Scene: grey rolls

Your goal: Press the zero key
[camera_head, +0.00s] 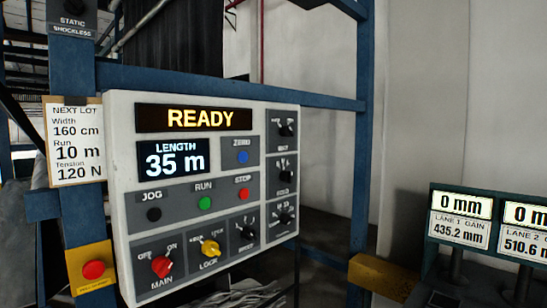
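The zero key is a round blue button (243,157) under the label "ZERO", on a grey plate in the upper middle of the white control panel (120,200). The panel's top display (195,118) reads "READY". The length display (173,162), left of the blue button, reads "35 m". Nothing covers the blue button. My gripper does not show in this view.
Black jog (153,214), green run (205,203) and red stop (243,194) buttons sit below. Red main (161,267) and yellow lock (210,248) switches are lower. A red button on a yellow box (93,269) is left. Lane displays (460,217) stand right.

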